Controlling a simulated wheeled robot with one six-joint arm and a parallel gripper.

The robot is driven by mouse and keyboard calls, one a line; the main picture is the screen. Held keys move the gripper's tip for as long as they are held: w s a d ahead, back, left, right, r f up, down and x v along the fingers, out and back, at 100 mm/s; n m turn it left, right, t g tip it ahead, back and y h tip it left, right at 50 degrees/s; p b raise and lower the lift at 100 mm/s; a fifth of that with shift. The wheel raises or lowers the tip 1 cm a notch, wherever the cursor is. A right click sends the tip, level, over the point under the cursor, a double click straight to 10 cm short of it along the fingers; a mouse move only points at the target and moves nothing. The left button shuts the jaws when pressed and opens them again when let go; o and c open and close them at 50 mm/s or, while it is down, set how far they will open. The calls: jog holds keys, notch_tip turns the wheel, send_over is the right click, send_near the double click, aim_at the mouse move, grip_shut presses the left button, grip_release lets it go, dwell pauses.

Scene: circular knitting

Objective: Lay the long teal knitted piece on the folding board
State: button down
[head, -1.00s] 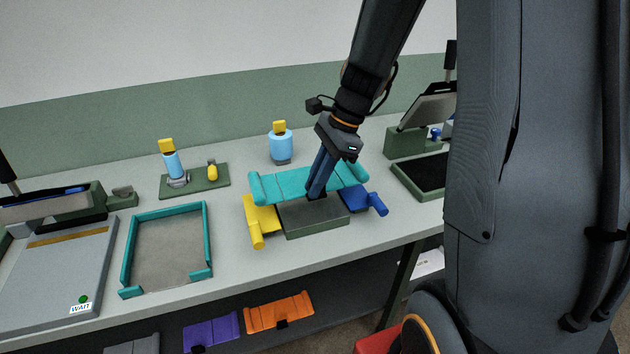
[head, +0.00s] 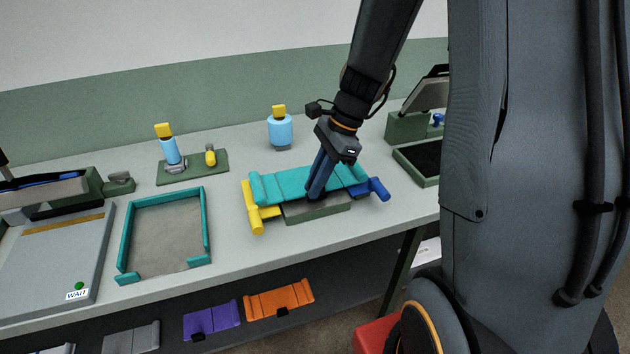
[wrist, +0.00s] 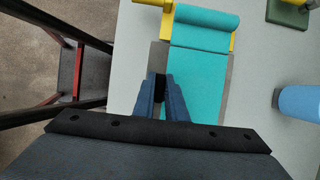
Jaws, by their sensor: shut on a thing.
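The long teal knitted piece (head: 285,184) lies across the folding board (head: 317,209) in the head view, over the inner parts of its yellow flap (head: 256,213) and blue flap (head: 379,189). A strip of the dark board shows along its near side. My gripper (head: 312,195) is shut at the near edge of the piece. In the wrist view the piece (wrist: 198,75) runs away from my gripper (wrist: 160,98) to a rolled end by the yellow flap (wrist: 158,4). The fingers hide the edge they hold.
A teal-rimmed tray (head: 122,240) stands left of the board. A blue bottle (head: 280,131) stands behind it, and a dark tray (head: 421,166) is to the right. Purple (head: 211,320) and orange (head: 279,299) pieces lie below the tabletop.

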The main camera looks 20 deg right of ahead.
jog(key=shift+f+b, duration=0.3)
jog(key=shift+f, duration=0.3)
dwell(0.3)
jog(key=c, duration=1.7)
grip_release()
jog(key=shift+b+v, duration=0.65)
jog(key=shift+v, duration=3.3)
jog(key=s+a+f+n+h, duration=0.1)
jog(key=s+f+n, duration=0.1)
jog(key=n, duration=0.4)
jog(key=s+a+f+n+t+h, duration=0.1)
jog(key=s+f+n+h, duration=0.1)
jog(key=s+n, duration=0.2)
jog(key=s+a+f+n+h+b, duration=0.1)
jog(key=s+f+n, duration=0.1)
jog(key=n, duration=0.6)
jog(key=shift+s+t+h, duration=0.3)
jog(key=shift+s+t, duration=0.1)
jog(key=shift+s+f, duration=0.15)
jog(key=shift+s, duration=0.15)
